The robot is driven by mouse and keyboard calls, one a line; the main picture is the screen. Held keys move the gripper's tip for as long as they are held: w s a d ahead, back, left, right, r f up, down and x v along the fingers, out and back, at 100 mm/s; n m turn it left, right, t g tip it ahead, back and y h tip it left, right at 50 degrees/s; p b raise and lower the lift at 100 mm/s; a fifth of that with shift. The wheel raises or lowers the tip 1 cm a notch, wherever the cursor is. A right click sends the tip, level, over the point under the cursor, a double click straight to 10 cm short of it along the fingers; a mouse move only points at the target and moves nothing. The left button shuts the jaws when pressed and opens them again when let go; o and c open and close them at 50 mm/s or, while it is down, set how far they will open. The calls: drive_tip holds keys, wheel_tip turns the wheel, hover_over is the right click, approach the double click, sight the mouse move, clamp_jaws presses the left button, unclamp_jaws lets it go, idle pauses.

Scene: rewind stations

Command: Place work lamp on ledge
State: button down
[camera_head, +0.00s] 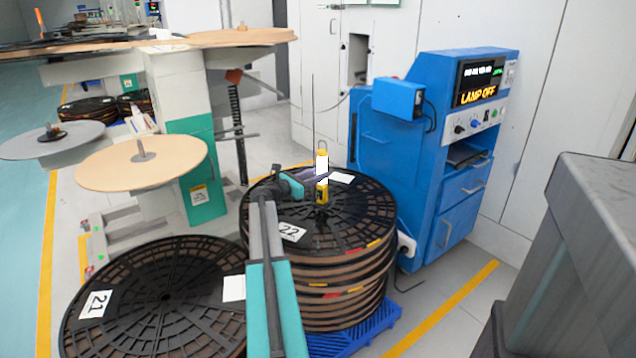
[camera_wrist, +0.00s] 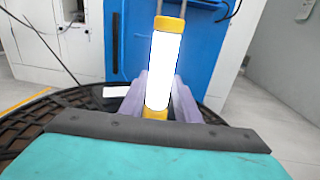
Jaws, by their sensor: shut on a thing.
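The work lamp (camera_head: 322,166) is a yellow stick with a bright white lit tube and a wire hook at its top. It stands nearly upright above the black reel stack marked 22. My gripper (camera_head: 312,176) is shut on the lamp from the left. In the wrist view the lamp (camera_wrist: 164,68) sits between the pale, see-through fingers of my gripper (camera_wrist: 160,97), tilted slightly. Its lower end is partly hidden there by the gripper. I cannot tell which surface is the ledge. The blue cabinet (camera_head: 375,150) stands behind and to the right of the lamp.
The black reel stack (camera_head: 345,270) stands on a blue pallet (camera_head: 355,335). Another black reel (camera_head: 165,300), marked 21, lies at the left front. The cabinet's display (camera_head: 479,82) reads "LAMP OFF". A grey block (camera_head: 590,250) fills the right front. Clear floor shows beside the yellow line (camera_head: 445,308).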

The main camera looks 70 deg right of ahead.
drive_tip(key=shift+w+f+b, duration=0.1)
drive_tip(key=shift+f+b, duration=0.5)
drive_tip(key=shift+f, duration=0.25)
drive_tip(key=c, duration=1.3)
unclamp_jaws()
drive_tip(key=shift+f, duration=0.15)
drive_tip(key=shift+c, duration=0.2)
drive_tip(key=p+v, duration=0.2)
drive_tip(key=v, duration=1)
drive_tip(key=shift+o, duration=0.6)
